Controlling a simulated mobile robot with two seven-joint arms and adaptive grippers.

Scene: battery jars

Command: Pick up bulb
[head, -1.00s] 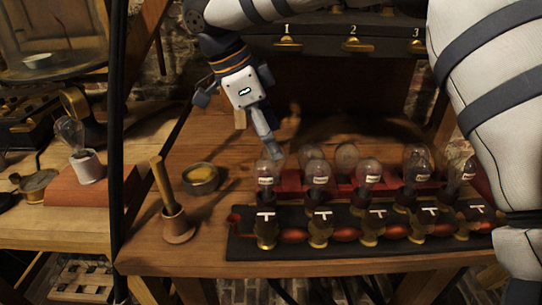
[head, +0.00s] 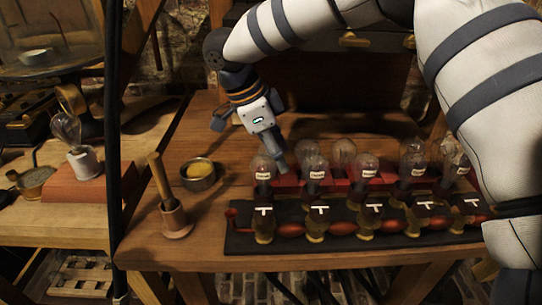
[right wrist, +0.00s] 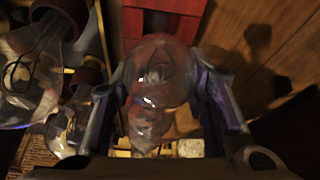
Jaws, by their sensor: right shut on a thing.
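Several clear glass bulbs stand in a row of dark holders on the bench in the head view. The leftmost front bulb (head: 263,170) has a white label. My right gripper (head: 284,168) reaches down beside it, its tips partly hidden among the glass. In the right wrist view my right gripper (right wrist: 165,95) has one finger on each side of a clear bulb (right wrist: 158,72) and is shut on it. The head view does not clearly show which bulb is held. My left gripper is not in view.
More bulbs stand close by, one front bulb (head: 366,172) farther right. A brass dish (head: 198,175) and a wooden-handled tool in a cup (head: 174,215) stand left. Another bulb (head: 68,130) sits on the left table. Bare wood lies left of the rack.

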